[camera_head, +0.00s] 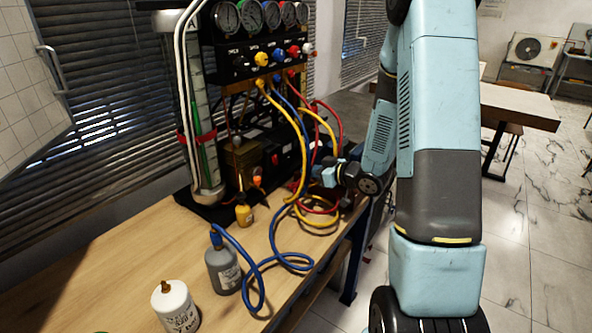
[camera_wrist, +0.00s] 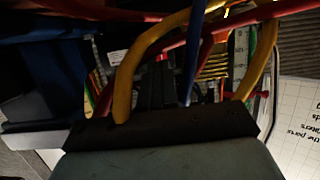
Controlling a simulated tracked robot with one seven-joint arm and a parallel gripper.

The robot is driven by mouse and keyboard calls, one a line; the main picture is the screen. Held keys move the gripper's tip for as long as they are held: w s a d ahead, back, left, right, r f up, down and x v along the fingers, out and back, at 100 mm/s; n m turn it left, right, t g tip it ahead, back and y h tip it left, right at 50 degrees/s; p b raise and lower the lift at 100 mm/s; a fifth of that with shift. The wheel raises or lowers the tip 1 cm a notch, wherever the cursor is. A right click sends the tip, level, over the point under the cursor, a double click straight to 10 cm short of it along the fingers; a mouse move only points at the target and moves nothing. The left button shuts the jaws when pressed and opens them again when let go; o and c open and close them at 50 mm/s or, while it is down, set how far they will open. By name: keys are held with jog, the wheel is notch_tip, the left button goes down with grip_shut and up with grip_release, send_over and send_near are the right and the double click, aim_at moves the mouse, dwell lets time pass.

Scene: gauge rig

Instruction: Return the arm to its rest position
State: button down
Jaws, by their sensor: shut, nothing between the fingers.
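My arm (camera_head: 438,110) runs down the right side of the head view and bends back toward the gauge rig (camera_head: 265,75). My gripper (camera_head: 318,172) is small there, at the rig's right side beside the red and yellow hoses. It is shut with nothing held. In the wrist view, yellow hoses (camera_wrist: 150,45), red hoses (camera_wrist: 215,40) and a blue hose (camera_wrist: 194,50) cross close in front of my gripper. The fingertips are dark and hard to make out there. I cannot tell whether a hose touches my gripper.
The wooden table (camera_head: 130,255) holds a grey bottle (camera_head: 222,268), a white bottle (camera_head: 175,308), a small yellow bottle (camera_head: 244,214) and a looped blue hose (camera_head: 258,275). Window blinds stand behind. Open tiled floor (camera_head: 545,225) lies at right, with another table (camera_head: 515,105) farther back.

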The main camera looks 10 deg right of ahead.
jog(key=s+d+r+m+h, duration=0.2)
jog(key=s+d+r+h, duration=0.15)
jog(key=r, duration=0.25)
jog(key=s+d+r+m+h, duration=0.1)
jog(key=s+d+r+h, duration=0.1)
jog(key=r+h, duration=0.25)
jog(key=s+d+r+m+h, duration=0.2)
jog(key=d+r+h, duration=0.1)
jog(key=r, duration=0.4)
jog(key=s+a+r+m+g, duration=0.1)
jog(key=s+a+r+g, duration=0.1)
jog(key=s, duration=0.9)
jog(key=s+a+r+m+g+y, duration=0.1)
jog(key=s+a+r+m+g, duration=0.1)
jog(key=s, duration=1)
notch_tip(320, 180, up, 2)
jog(key=a+g, duration=0.1)
jog(key=a, duration=0.2)
jog(key=shift+g, duration=0.3)
jog(key=shift+d, duration=0.1)
